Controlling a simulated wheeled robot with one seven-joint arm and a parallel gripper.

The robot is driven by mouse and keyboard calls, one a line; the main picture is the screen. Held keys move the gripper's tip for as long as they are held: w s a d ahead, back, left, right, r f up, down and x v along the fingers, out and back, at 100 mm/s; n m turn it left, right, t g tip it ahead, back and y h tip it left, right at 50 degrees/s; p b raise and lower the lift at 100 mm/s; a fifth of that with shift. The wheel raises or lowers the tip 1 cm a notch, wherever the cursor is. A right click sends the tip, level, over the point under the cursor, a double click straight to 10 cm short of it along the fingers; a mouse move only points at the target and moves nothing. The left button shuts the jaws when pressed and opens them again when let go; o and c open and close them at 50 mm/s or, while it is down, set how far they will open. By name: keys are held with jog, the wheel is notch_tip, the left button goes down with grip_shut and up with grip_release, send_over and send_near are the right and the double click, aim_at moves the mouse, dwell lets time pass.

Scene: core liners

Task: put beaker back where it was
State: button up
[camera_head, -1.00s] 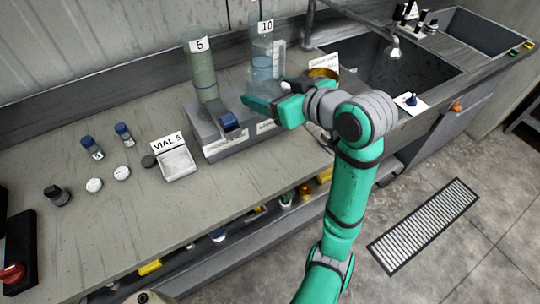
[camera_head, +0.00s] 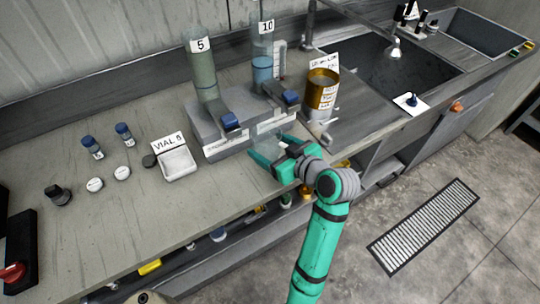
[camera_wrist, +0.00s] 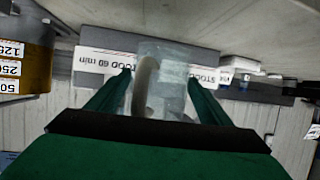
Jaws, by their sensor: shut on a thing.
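The beaker (camera_head: 267,137) is clear glass and hard to make out. In the head view it stands out faintly in front of the grey stand (camera_head: 226,150), toward the bench's front edge. My gripper (camera_head: 271,149) is shut on it. In the wrist view the beaker (camera_wrist: 172,70) shows between the two green fingers of my gripper (camera_wrist: 159,78). A white label strip on the stand shows through and behind the glass. Whether the beaker's base touches the bench is hidden.
Cylinders marked 5 (camera_head: 203,75) and 10 (camera_head: 263,62) stand on the stand, with blue-ended taps. An amber graduated vessel (camera_head: 321,92) is right of my gripper. The sink (camera_head: 385,65) is at right.

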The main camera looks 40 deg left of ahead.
aim_at(271, 156)
jog(key=shift+f, duration=2.25)
jog(key=shift+f, duration=0.15)
jog(key=o, duration=1.2)
jog(key=shift+d+r, duration=0.1)
jog(key=shift+r, duration=0.1)
jog(key=v, duration=1.2)
jog(key=shift+f, duration=0.1)
